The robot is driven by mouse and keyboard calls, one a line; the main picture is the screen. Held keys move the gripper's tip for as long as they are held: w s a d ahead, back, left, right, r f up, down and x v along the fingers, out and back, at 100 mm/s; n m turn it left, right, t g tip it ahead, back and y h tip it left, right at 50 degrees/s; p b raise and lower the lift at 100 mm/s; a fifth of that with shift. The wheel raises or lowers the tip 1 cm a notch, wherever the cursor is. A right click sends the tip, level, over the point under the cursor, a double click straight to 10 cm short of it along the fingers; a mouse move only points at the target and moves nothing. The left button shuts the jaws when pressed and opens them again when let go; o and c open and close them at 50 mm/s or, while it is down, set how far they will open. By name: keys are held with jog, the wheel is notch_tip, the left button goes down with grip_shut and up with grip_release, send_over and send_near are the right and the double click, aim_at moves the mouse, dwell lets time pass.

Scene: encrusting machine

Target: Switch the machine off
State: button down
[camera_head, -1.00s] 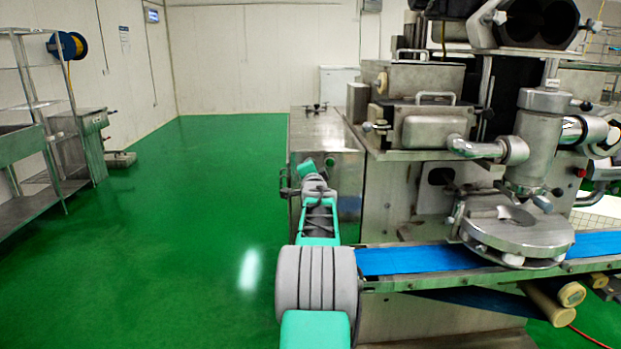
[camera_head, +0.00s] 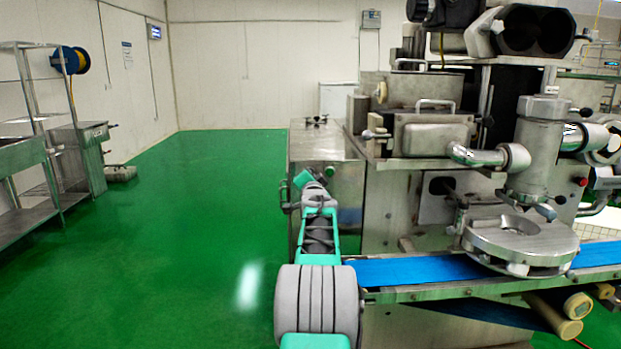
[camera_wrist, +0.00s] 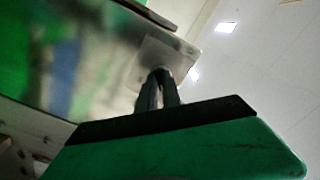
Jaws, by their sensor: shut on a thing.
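The machine (camera_head: 330,160) is a large metal encrusting machine at the centre and right of the head view. The fingers are shut on a small switch part at this plate. The part is hidden by the fingers, so its position cannot be told.
A blue conveyor belt (camera_head: 415,271) runs right of my arm, under a round metal turntable (camera_head: 480,240). A metal shelf rack (camera_head: 35,100) and a cabinet (camera_head: 90,150) stand at the far left. The green floor (camera_head: 190,220) between is clear.

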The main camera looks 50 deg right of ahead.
jog(key=c, duration=1.5)
grip_release()
jog(key=shift+a, duration=0.1)
jog(key=b+v, duration=0.1)
jog(key=v, duration=0.6)
jog(key=shift+s+a, duration=0.2)
jog(key=shift+s, duration=0.05)
